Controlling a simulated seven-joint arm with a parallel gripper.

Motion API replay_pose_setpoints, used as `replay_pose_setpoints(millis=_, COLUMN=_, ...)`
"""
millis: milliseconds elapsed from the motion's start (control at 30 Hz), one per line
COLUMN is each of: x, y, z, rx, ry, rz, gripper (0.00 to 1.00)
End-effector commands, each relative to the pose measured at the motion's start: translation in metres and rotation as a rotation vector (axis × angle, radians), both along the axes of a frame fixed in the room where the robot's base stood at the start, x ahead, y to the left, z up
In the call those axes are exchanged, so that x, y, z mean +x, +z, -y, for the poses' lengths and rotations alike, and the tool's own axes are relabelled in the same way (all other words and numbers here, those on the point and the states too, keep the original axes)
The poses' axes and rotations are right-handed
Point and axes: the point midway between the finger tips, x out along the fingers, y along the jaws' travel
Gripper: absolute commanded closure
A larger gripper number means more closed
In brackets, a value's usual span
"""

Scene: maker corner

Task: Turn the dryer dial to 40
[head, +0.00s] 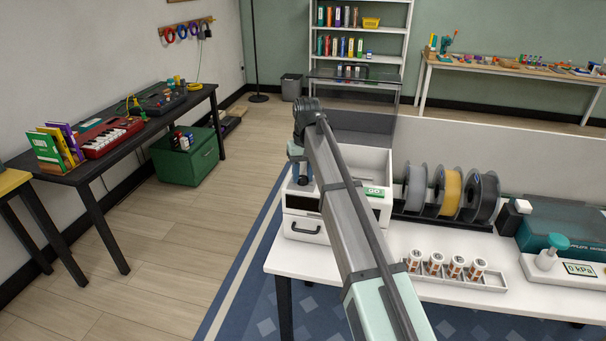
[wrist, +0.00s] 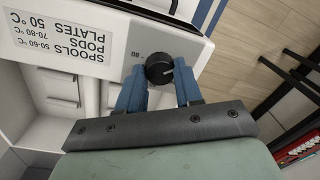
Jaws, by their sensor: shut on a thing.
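The dryer (head: 379,212) is a white box on the white bench in the head view, with a small green display. A mark that looks like 80 is printed beside the dial; other scale marks are hidden or too small to read. My gripper (wrist: 157,82) has its two blue fingers on either side of the dial and is shut on it.
A label (wrist: 62,35) on the dryer, upside down in the wrist view, lists temperatures for spools, pods and plates. Right of the dryer stand several filament spools (head: 448,190). A tray (head: 490,283) of small jars lies in front. Floor left of the bench is open.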

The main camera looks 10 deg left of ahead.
Motion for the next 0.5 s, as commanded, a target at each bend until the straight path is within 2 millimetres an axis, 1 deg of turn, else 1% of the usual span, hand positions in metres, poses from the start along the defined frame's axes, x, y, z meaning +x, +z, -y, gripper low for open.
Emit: replay_pose_setpoints(millis=500, x=0.0012, y=0.0005, z=-0.0008, rx=0.001, ry=0.030, rz=0.002, gripper=0.95)
